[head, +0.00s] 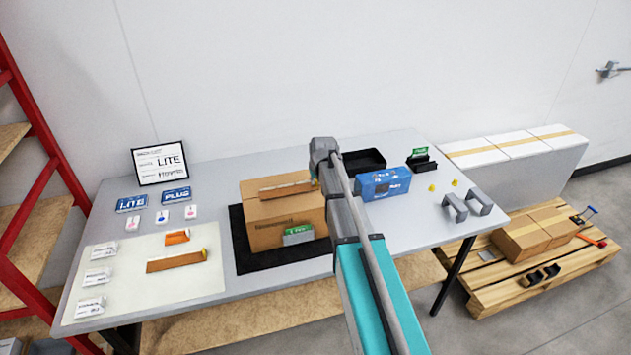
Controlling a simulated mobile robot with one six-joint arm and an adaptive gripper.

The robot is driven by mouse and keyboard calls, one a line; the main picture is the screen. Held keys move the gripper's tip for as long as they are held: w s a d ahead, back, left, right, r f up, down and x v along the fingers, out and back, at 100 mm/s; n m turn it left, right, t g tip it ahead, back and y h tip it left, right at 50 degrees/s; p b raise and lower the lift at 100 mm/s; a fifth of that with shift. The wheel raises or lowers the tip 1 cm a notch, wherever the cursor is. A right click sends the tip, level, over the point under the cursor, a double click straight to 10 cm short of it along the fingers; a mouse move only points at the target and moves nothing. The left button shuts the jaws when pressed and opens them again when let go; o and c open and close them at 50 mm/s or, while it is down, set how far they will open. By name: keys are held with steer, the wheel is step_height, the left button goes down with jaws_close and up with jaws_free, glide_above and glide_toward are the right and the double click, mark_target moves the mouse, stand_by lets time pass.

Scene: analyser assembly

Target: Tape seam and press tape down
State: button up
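A closed brown cardboard box (277,222) stands on a black mat (256,265) in the middle of the table. A brown strip (285,188) lies along its top; I cannot tell whether it is the tape or how firmly it sits. A green-and-white label or card (298,234) is at the box's front right. My arm reaches in from the lower right, and its wrist hangs above the right edge of the box. My gripper is hidden behind the wrist, so its fingers and anything in them do not show.
A pale mat (205,283) at left holds a long brown bar (177,261), an orange piece (177,237) and white cards. A blue box (383,183), a black tray (362,160) and grey brackets (467,204) stand at right.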

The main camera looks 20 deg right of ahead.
steer(key=o, duration=0.4)
steer(key=shift+r, duration=0.1)
steer(key=shift+r+p, duration=3.45)
steer(key=shift+p, duration=0.1)
